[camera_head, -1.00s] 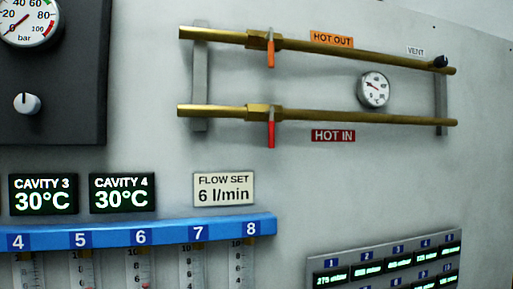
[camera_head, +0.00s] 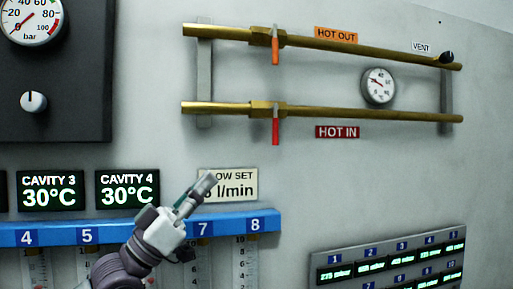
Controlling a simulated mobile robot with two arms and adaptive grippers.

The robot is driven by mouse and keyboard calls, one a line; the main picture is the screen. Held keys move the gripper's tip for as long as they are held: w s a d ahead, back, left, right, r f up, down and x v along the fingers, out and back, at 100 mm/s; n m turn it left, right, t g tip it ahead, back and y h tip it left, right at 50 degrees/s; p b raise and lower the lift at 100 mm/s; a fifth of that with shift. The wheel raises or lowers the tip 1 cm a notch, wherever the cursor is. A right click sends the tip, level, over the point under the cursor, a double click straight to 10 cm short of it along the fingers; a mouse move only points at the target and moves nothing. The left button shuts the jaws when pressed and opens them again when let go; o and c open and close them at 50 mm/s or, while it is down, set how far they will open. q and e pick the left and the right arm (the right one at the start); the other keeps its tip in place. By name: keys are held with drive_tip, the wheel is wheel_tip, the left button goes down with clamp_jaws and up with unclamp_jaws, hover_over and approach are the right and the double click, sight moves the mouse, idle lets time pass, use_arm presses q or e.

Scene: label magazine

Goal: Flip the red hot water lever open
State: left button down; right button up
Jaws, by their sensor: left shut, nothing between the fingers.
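The red lever (camera_head: 275,130) hangs straight down from its valve on the lower brass pipe (camera_head: 350,112), left of the red HOT IN label (camera_head: 337,132). An orange lever (camera_head: 275,50) hangs down the same way from the upper brass pipe (camera_head: 360,48), near the HOT OUT label (camera_head: 336,35). My left gripper (camera_head: 208,181) is in the lower middle, shut and empty. It points up and right, below and left of the red lever and apart from it. It covers part of the FLOW SET sign (camera_head: 235,185). My right gripper is not in view.
A blue numbered rail (camera_head: 60,233) with flow tubes runs along the lower left. A round gauge (camera_head: 378,86) sits between the pipes. Grey pipe brackets (camera_head: 204,75) stand at both ends. A display panel (camera_head: 390,257) is at lower right.

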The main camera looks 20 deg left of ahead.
sight(275, 131)
use_arm(q)
drive_tip(key=w+d+f+p+x, duration=0.1)
drive_tip(key=f+p+x, duration=0.1)
drive_tip(key=p+x, duration=0.6)
drive_tip(key=x, duration=0.5)
drive_tip(key=shift+w, duration=0.15)
drive_tip(key=shift+d+f, duration=0.1)
drive_tip(key=shift+d, duration=0.05)
